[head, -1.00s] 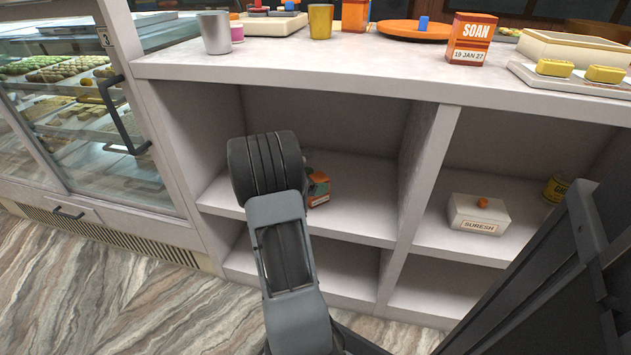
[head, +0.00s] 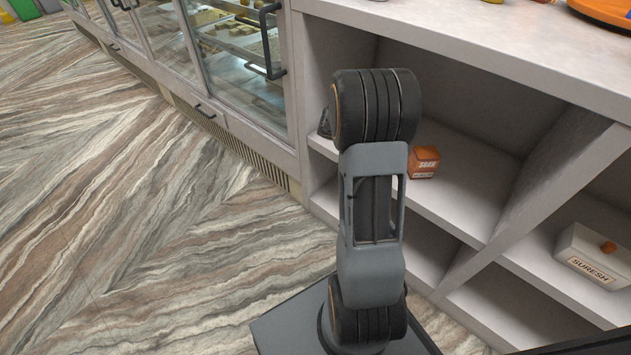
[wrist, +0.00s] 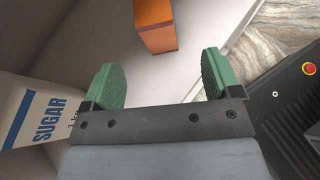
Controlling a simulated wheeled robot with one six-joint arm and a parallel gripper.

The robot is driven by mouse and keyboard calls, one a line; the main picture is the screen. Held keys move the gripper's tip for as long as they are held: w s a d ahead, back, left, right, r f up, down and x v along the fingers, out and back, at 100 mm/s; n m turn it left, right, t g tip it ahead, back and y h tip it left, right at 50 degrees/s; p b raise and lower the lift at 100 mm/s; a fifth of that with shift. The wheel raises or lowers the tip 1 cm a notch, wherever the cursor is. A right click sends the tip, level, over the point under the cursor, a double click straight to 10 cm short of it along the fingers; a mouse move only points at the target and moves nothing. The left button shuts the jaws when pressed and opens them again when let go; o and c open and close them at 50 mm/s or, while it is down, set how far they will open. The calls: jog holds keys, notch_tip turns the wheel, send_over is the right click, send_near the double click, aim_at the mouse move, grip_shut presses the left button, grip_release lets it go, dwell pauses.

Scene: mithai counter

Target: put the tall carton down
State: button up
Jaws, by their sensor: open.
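An orange carton (head: 424,162) with a pale label stands on the middle shelf of the counter, just right of my arm in the head view. In the wrist view the orange carton (wrist: 155,25) is beyond my fingertips, at the top of the picture, with clear space between. My gripper (wrist: 164,76) has two green-padded fingers spread apart with nothing between them. In the head view my gripper is hidden behind my arm.
A white SURESH box (head: 597,252) is in the right-hand bay. A divider (head: 555,190) separates the bays. The glass display case (head: 235,60) stands left; the floor before it is clear.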

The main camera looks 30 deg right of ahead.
jog(key=s+a+r+m+t+y, duration=0.1)
jog(key=a+m+t+y, duration=0.3)
jog(key=a, duration=1.2)
jog(key=s+a+r+m+t+y, duration=0.2)
jog(key=s+a+m+t+y, duration=0.2)
jog(key=a, duration=1.2)
jog(key=m+y, duration=0.3)
jog(key=shift+s+r+m+t, duration=0.15)
jog(key=shift+r+m+t, duration=0.15)
jog(key=shift+m+t, duration=0.1)
